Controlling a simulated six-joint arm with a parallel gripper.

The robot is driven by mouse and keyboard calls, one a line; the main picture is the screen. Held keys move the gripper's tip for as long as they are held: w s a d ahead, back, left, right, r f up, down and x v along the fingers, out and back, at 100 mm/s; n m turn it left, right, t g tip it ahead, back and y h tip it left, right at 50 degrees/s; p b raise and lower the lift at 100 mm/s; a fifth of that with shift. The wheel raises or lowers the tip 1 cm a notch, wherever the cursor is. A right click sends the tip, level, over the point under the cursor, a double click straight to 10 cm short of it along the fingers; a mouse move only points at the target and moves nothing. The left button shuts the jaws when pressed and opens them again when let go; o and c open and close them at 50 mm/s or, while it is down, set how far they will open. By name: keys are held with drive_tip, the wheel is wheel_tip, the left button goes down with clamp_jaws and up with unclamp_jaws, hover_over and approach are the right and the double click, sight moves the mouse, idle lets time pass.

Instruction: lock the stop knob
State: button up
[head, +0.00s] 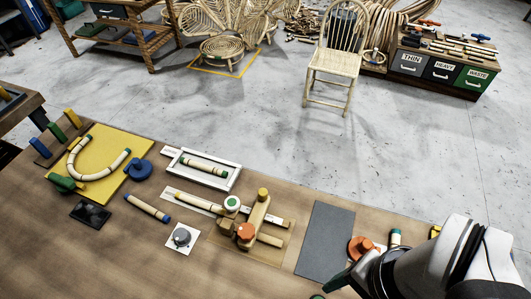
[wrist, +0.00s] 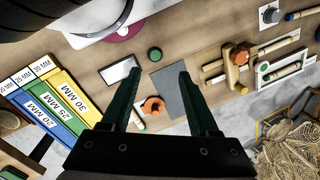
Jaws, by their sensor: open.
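A wooden jig (head: 262,212) with an orange-red lobed knob (head: 245,231) on it stands across a pale marked strip (head: 192,201) on the bench. This looks like the stop knob; whether it is tight or loose cannot be told. The same knob (wrist: 239,56) shows right of my fingers in the wrist view. A grey dial (head: 182,237) on a white plate sits left of the jig. My gripper (wrist: 158,74) is open and empty, its green fingers apart above the bench. It is right of the jig in the head view, where the arm (head: 440,262) partly hides it.
Another orange piece (head: 360,247) lies near my gripper, beside a dark grey mat (head: 325,240). A white tray (head: 202,169) holds a rattan piece behind the jig. A yellow board (head: 100,165) with a bent rod is at left. The mat is clear.

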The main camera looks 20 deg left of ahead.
drive_tip(key=shift+o, duration=1.2)
drive_tip(key=shift+w+a+r, duration=0.1)
drive_tip(key=shift+w+r, duration=0.1)
drive_tip(key=w+a+r+n, duration=0.1)
drive_tip(key=w+n, duration=0.1)
drive_tip(key=w+a+r+n+g+h, duration=0.1)
drive_tip(key=w+n, duration=0.1)
drive_tip(key=w+a+r+n, duration=0.1)
drive_tip(key=w, duration=0.1)
drive_tip(key=shift+w+a+r+n+g, duration=0.25)
drive_tip(key=shift+w+a+n+g, duration=0.05)
drive_tip(key=shift+a+n, duration=0.1)
drive_tip(key=n+h, duration=0.4)
drive_tip(key=n, duration=0.6)
hover_over(246, 230)
drive_tip(key=w, duration=0.4)
drive_tip(key=f, duration=0.2)
drive_tip(key=s+a+f+n+h, duration=0.1)
drive_tip(key=s+a+f+n, duration=0.15)
drive_tip(key=a, duration=0.35)
drive_tip(key=shift+n, duration=0.45)
drive_tip(key=x, duration=0.9)
drive_tip(key=w+x, duration=0.1)
drive_tip(key=x, duration=0.4)
drive_tip(key=shift+f, duration=0.15)
drive_tip(key=shift+s+d+f, duration=0.1)
drive_tip(key=shift+d+f, duration=0.15)
drive_tip(key=shift+f, duration=0.3)
drive_tip(key=shift+c, duration=0.2)
